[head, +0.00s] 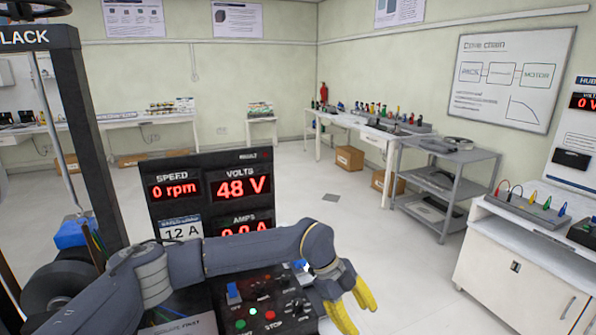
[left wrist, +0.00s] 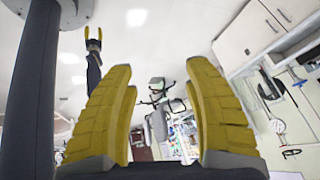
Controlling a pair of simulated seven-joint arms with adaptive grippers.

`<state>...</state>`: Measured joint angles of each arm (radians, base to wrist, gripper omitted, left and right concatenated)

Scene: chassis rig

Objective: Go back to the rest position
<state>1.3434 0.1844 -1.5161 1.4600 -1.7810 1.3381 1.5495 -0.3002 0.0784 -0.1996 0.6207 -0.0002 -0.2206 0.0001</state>
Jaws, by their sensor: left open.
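My left arm reaches across the bottom of the head view from the left. Its gripper (head: 360,318) has yellow fingers and points down, just right of the control panel (head: 262,305). In the left wrist view the two yellow fingers of this gripper (left wrist: 160,68) stand wide apart with nothing between them. At the upper left of that view, another dark arm ends in a small yellow gripper (left wrist: 93,38), which appears to be my right one. Its two tips look spread and empty. The right gripper does not show in the head view.
A dark display (head: 210,190) reads 0 rpm and 48 V behind the left arm. A dark post (head: 88,140) stands at the left. A grey shelf cart (head: 445,185) and a white cabinet (head: 520,265) stand at the right. The middle floor is mostly clear.

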